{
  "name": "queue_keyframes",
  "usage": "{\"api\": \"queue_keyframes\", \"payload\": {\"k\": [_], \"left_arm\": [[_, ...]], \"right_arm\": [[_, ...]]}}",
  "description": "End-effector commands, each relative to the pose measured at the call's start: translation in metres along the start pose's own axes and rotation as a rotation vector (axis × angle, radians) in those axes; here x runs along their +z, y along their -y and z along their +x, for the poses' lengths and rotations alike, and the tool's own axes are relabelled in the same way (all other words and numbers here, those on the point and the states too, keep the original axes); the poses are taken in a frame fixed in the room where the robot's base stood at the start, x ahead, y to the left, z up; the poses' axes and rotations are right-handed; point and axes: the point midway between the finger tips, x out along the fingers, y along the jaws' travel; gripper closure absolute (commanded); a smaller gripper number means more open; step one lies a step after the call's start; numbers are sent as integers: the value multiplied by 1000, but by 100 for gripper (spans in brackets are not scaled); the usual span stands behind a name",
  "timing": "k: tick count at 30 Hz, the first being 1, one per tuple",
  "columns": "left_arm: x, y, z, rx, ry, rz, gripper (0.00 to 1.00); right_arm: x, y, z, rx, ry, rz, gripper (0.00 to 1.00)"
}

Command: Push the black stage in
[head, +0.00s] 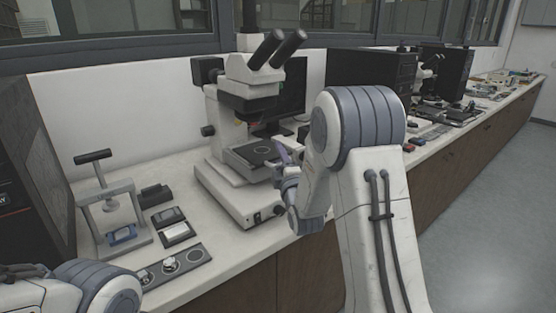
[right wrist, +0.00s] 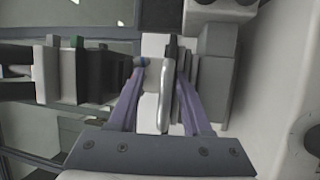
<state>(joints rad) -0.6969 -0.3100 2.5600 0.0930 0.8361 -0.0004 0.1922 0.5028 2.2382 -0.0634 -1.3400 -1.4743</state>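The black stage (head: 258,152) is a dark flat plate with a ring mark, on the white microscope (head: 249,95) below its lenses. My right gripper (head: 285,160) is at the stage's right front side, partly hidden by my own arm. In the right wrist view, the two lavender fingers of my right gripper (right wrist: 160,72) are apart. A narrow grey and dark edge-on part (right wrist: 167,90) shows between them; I cannot tell whether they touch it. My left arm shows at the lower left, but its gripper cannot be made out.
A small press (head: 112,215) with a T-handle stands at the left. Black cabinets and other instruments stand to the right. Windows line the back.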

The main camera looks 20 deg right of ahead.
Motion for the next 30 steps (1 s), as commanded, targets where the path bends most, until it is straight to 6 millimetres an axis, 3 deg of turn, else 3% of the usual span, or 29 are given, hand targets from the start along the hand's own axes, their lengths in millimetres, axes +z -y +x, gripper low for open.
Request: {"api": "queue_keyframes", "payload": {"k": [14, 20, 26, 30], "left_arm": [[0, 0, 4, 0, 0, 0, 55], [1, 2, 22, 0, 0, 0, 55], [2, 3, 46, 0, 0, 0, 55], [4, 5, 72, 0, 0, 0, 55]], "right_arm": [[1, 5, -6, -9, 2, -1, 55], [1, 8, -37, -8, 2, -1, 55], [1, 8, -86, -4, 1, -1, 55], [1, 8, -87, 2, -1, -1, 55]]}}
